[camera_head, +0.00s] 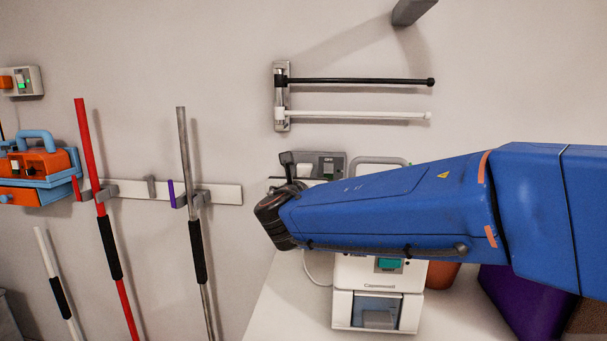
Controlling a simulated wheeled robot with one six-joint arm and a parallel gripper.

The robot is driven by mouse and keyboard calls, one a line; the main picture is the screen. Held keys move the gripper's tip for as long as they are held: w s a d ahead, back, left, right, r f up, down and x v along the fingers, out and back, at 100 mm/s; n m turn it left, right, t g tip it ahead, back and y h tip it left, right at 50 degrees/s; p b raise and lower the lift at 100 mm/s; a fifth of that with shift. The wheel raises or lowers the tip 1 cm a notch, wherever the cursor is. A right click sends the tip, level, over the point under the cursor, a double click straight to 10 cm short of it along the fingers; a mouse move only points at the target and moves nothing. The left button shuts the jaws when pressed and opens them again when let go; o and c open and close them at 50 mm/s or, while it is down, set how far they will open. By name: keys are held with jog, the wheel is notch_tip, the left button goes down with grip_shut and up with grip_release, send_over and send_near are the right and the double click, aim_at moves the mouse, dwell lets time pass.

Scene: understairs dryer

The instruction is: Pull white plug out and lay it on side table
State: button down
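My blue arm reaches in from the right, and its dark wrist ends in front of the wall. My gripper (290,165) shows only as a small dark piece beside a grey wall socket plate (334,160). Its fingertips are mostly hidden, so I cannot tell whether it is open or shut. I cannot make out the white plug; my wrist and arm cover part of the socket area. A white cord (312,273) hangs below my wrist toward a white table top (280,312), which may be the side table.
A white appliance (345,306) stands on the table, partly behind my arm. A terracotta pot (442,274) and a purple box (525,300) stand to its right. A rail with poles (225,193) and an orange-blue case (40,162) are left. Two rods (355,81) project above.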

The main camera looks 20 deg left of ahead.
jog(key=shift+v, duration=2.95)
jog(key=shift+s, duration=0.15)
jog(key=a+v, duration=0.1)
jog(key=v, duration=1)
jog(key=shift+s, duration=0.5)
jog(key=shift+s+d, duration=0.1)
jog(key=shift+d, duration=0.05)
jog(key=shift+s+d, duration=0.1)
jog(key=shift+s, duration=0.5)
jog(key=shift+f, duration=0.15)
notch_tip(320, 180, down, 12)
dwell(1.4)
